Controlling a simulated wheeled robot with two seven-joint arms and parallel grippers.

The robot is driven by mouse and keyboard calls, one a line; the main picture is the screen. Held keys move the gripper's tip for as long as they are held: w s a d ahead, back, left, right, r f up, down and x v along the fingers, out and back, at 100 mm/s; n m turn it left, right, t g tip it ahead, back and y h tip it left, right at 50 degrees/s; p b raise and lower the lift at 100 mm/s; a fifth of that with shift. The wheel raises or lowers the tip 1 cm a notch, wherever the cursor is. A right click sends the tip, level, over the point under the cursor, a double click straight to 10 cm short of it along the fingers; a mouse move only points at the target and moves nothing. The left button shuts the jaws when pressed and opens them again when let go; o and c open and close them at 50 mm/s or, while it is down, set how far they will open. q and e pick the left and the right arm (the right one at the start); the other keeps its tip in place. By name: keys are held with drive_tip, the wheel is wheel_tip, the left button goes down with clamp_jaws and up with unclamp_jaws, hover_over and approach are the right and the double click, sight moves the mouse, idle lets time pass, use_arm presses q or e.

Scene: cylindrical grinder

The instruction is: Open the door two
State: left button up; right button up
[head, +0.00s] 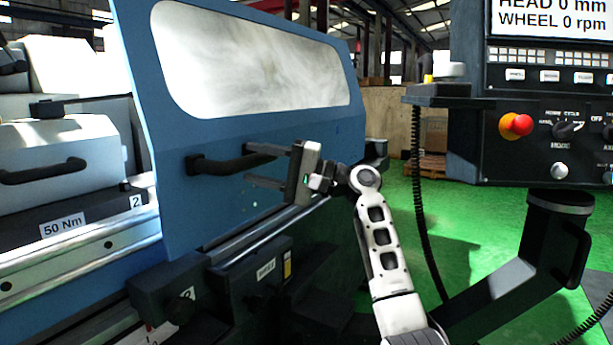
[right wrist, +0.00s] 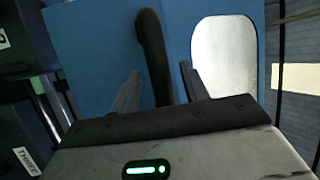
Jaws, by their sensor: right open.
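The blue door (head: 260,115) of the grinder has a large pale window (head: 250,62) and a black bar handle (head: 215,165) low on its face. The door stands across the middle of the head view. My right gripper (head: 250,165) is open at the right end of the handle, one finger above it and one below. In the right wrist view the handle (right wrist: 150,45) lies between the spread fingers (right wrist: 161,72); I cannot tell whether they touch it. My left gripper is not in view.
A control panel with a red stop button (head: 522,124) hangs at the right on a black arm (head: 555,230). A coiled cable (head: 417,200) hangs beside it. A grey cover with its own handle (head: 45,172) is at the left. Green floor (head: 470,215) lies open behind.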

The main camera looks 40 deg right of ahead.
drive_tip(key=b+v, duration=0.1)
drive_tip(key=v, duration=1.1)
